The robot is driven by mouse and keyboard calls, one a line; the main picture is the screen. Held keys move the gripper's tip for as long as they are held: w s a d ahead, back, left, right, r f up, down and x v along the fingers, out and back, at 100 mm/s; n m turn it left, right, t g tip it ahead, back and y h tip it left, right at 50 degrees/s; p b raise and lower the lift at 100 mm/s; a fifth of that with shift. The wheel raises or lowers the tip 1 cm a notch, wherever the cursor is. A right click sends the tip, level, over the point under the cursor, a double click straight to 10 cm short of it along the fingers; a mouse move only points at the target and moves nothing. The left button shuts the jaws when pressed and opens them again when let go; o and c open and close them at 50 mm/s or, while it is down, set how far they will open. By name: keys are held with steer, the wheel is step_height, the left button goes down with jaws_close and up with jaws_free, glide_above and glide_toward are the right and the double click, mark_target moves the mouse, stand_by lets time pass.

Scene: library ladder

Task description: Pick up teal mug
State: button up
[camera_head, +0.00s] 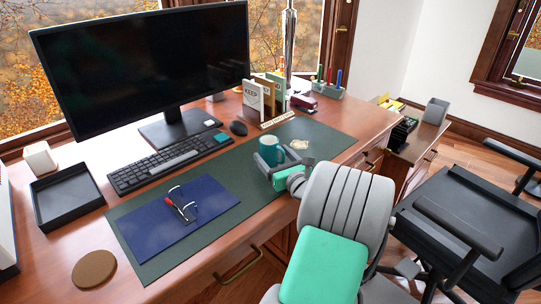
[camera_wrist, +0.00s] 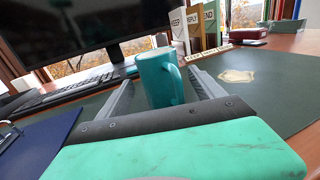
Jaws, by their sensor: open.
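The teal mug (camera_head: 270,150) stands upright on the dark green desk mat (camera_head: 322,146), in front of the monitor. In the wrist view the mug (camera_wrist: 158,82) is in the middle, with its handle on the right side. My gripper (camera_head: 270,158) is open and low over the mat. In the wrist view its two fingers (camera_wrist: 160,95) reach forward on either side of the mug. A gap shows between the mug and the fingers; whether either one touches it is hard to tell. The mug's base is partly hidden by the gripper body.
A monitor (camera_head: 150,62) and keyboard (camera_head: 168,160) stand behind and left. A mouse (camera_head: 238,128) and letter sorter (camera_head: 262,98) are beyond the mug. A gold emblem (camera_head: 300,144) lies right of the mug. The right mat end is mostly clear.

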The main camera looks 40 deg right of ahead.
mark_target(273, 155)
steer(key=x, duration=0.3)
steer(key=shift+c, duration=0.3)
steer(key=shift+s, duration=0.1)
jaws_close()
stand_by(0.4)
